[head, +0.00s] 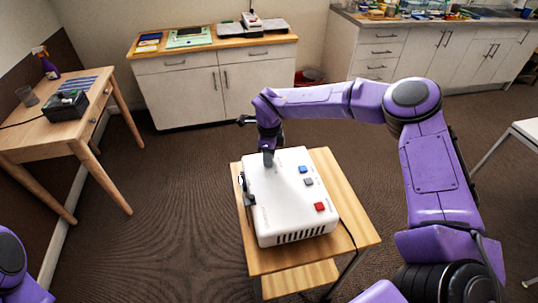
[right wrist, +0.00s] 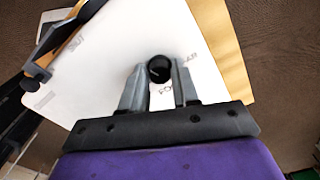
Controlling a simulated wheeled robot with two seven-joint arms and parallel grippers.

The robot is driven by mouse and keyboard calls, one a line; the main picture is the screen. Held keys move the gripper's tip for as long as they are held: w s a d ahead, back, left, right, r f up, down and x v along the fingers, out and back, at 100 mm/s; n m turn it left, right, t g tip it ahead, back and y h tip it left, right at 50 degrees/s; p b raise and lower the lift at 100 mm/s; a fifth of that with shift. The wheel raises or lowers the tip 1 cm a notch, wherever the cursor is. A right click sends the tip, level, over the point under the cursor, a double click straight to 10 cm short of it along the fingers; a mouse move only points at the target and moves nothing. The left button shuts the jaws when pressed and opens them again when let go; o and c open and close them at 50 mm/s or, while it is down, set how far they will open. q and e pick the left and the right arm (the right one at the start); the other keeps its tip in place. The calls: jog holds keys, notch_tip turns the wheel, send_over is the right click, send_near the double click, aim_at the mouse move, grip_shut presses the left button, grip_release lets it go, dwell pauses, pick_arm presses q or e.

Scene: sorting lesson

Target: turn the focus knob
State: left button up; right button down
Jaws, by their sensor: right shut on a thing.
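The white device (head: 285,215) is a box with a blue, a grey and a red button on top, and it stands on a small wooden table. The round black focus knob (right wrist: 159,69) shows on the device's white face in the right wrist view, beside partly hidden lettering that starts "FO". My right gripper (right wrist: 160,82) is shut on the knob, one finger on each side of it. In the head view my right gripper (head: 268,158) is at the device's far left corner and the knob is hidden. My left gripper is out of view.
The small wooden table (head: 345,222) leaves a narrow bare strip right of the device. A black part (head: 248,190) sticks out on the device's left side. A desk (head: 100,98) stands at left and a cabinet (head: 190,90) at the back. The floor between is clear.

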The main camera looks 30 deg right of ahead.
dwell(0.4)
jog(key=c, duration=0.8)
grip_release()
jog(key=shift+c, duration=0.2)
notch_tip(320, 180, up, 11)
jog(key=b, duration=0.2)
jog(key=shift+f, duration=0.2)
